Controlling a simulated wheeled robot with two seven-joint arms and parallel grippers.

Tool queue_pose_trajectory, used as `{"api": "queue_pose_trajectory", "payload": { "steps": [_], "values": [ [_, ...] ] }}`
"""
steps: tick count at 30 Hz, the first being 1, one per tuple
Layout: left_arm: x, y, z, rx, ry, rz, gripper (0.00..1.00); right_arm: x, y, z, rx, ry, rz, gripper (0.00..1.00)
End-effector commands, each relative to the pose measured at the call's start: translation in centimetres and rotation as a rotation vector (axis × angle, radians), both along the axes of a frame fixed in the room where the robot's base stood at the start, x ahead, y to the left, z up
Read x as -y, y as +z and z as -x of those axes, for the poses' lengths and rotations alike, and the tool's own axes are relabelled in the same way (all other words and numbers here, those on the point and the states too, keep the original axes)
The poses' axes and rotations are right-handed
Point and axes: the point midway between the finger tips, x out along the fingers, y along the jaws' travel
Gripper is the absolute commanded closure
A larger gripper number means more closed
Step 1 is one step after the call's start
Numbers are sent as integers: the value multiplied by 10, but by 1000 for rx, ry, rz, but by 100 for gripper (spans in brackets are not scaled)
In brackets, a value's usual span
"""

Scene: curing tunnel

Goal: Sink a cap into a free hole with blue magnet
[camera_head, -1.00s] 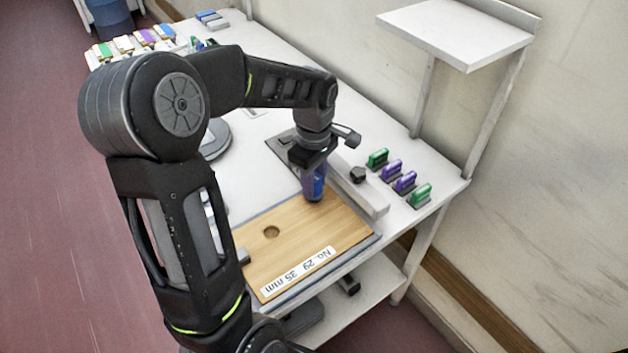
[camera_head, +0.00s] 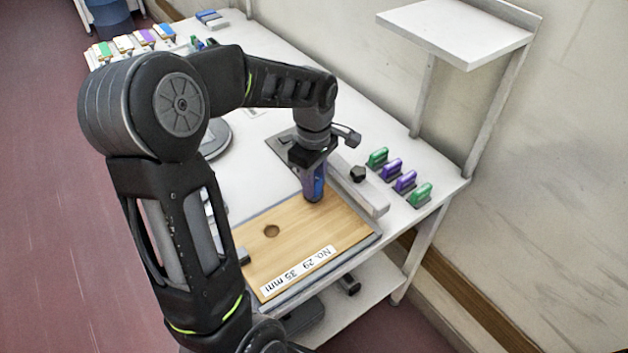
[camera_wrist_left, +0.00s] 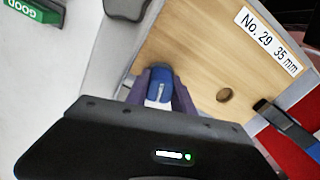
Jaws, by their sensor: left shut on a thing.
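My left gripper (camera_head: 313,186) points down over the wooden board (camera_head: 297,254), near its far edge. It is shut on a blue magnet (camera_wrist_left: 160,84), which shows between the fingers in the left wrist view. The magnet's lower end is at or just above the board; whether it touches, and what is under it, is hidden. No cap can be made out. My right gripper is not in view.
A label (camera_head: 297,270) reading "No. 29 35 mm" lies along the board's near edge. A grey fence with a black knob (camera_head: 357,175) borders the board. Green (camera_head: 378,157) and purple (camera_head: 392,170) magnets stand to the right. A raised white shelf (camera_head: 457,32) stands behind.

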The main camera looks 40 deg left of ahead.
Motion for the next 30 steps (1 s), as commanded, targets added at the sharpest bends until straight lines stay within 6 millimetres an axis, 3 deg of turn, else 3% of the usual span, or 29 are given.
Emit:
{"api": "queue_pose_trajectory", "payload": {
  "steps": [24, 30],
  "values": [
    [4, -1, 2, -4, 0, 2, 100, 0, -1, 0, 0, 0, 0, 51],
    [4, 6, 2, -3, 0, 1, 100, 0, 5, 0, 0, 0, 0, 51]
  ]
}}
